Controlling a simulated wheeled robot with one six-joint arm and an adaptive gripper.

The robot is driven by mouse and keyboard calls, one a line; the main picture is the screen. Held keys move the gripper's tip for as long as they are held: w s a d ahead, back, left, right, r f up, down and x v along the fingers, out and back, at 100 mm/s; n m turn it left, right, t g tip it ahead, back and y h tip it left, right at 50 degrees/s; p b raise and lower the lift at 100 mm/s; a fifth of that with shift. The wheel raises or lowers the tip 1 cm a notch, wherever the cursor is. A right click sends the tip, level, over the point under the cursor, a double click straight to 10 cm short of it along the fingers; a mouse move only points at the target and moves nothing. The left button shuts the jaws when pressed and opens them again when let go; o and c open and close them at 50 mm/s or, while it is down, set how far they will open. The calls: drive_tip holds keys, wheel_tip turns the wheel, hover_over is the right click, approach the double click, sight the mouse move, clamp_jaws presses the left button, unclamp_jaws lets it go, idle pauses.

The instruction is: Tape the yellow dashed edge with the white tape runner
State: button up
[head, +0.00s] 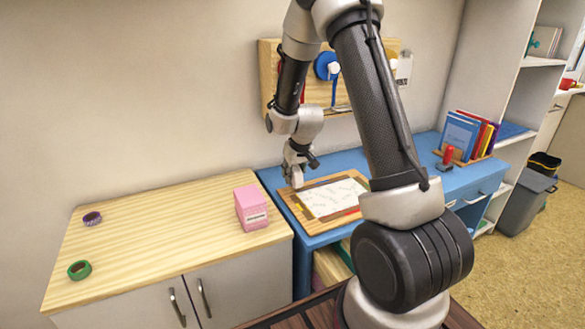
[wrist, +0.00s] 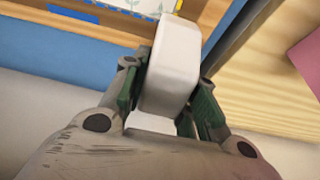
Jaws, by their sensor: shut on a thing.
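My gripper (wrist: 167,95) is shut on the white tape runner (wrist: 172,55), a rounded white block between its green-padded fingers. In the head view my gripper (head: 296,172) is over the left end of a wooden board (head: 289,204) on the blue desk. A white sheet with small printed marks (head: 335,198) lies on this board. In the wrist view a corner of the sheet (wrist: 140,5) shows at the top edge, just beyond the tape runner, with a bit of yellow beside it. I cannot tell whether the runner touches the sheet. Most of the yellow dashed edge is hidden or too small to make out.
A pink box (head: 251,208), a green tape roll (head: 79,270) and a purple tape roll (head: 92,218) stand on the wooden cabinet top at left. A red-handled stamp (head: 447,158) and several books (head: 466,134) are at the desk's right. A pegboard (head: 270,75) hangs behind.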

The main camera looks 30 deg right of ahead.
sight(298, 187)
drive_tip(key=shift+f, duration=0.85)
drive_tip(key=shift+f, duration=0.75)
drive_tip(key=shift+s, duration=2)
drive_tip(key=shift+s, duration=4)
drive_tip(key=shift+s, duration=0.1)
drive_tip(key=shift+s, duration=1.9)
